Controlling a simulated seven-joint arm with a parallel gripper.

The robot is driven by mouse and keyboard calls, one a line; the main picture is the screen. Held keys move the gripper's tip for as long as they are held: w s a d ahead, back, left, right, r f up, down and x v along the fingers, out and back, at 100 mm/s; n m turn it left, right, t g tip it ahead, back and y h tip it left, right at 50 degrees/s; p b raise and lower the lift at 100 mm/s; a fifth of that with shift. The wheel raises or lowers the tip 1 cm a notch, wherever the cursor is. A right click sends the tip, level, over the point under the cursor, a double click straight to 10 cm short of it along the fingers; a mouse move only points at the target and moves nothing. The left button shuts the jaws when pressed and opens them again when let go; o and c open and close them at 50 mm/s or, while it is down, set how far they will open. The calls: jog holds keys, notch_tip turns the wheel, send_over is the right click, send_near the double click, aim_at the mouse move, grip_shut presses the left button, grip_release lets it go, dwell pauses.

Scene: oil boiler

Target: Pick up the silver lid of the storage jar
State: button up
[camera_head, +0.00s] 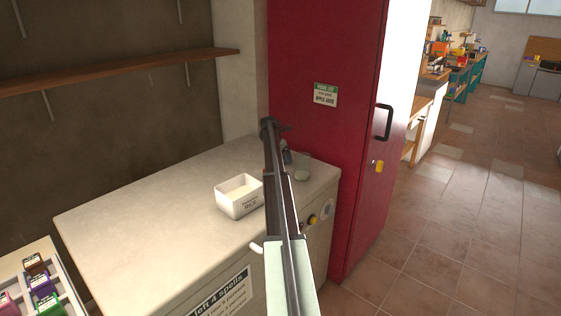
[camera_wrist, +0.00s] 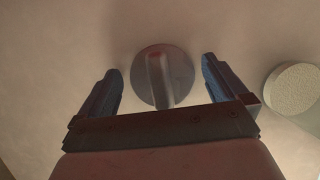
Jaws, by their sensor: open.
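The silver lid (camera_wrist: 177,70), a round disc with a raised bar handle, shows in the wrist view between my gripper's fingers (camera_wrist: 160,66). The fingers are open, one on each side of the lid, with gaps on both sides. I cannot tell the height between fingers and lid. In the head view my gripper (camera_head: 287,157) is over the right back part of the counter, mostly hidden by my arm. The lid cannot be made out there, and no jar is clearly visible beneath it.
A pale round disc (camera_wrist: 293,90) lies right of the lid; it also shows in the head view (camera_head: 302,176). A tall red cabinet (camera_head: 330,140) borders the counter's right side. The counter's left is clear.

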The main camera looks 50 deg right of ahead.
jog(key=shift+c, duration=0.2)
jog(key=c, duration=0.9)
jog(key=shift+o, duration=0.2)
jog(key=shift+r, duration=0.1)
jog(key=shift+r, duration=0.5)
notch_tip(320, 180, up, 7)
jog(key=shift+f, duration=0.2)
jog(key=s+a+r+m+g, duration=0.1)
jog(key=s+a+r+m, duration=0.15)
jog(key=s+r, duration=0.4)
jog(key=s+a+r+m+g, duration=0.1)
jog(key=s+r+m, duration=0.25)
jog(key=s, duration=0.55)
notch_tip(320, 180, down, 6)
jog(key=shift+s+a+n, duration=0.15)
jog(key=shift+n, duration=0.15)
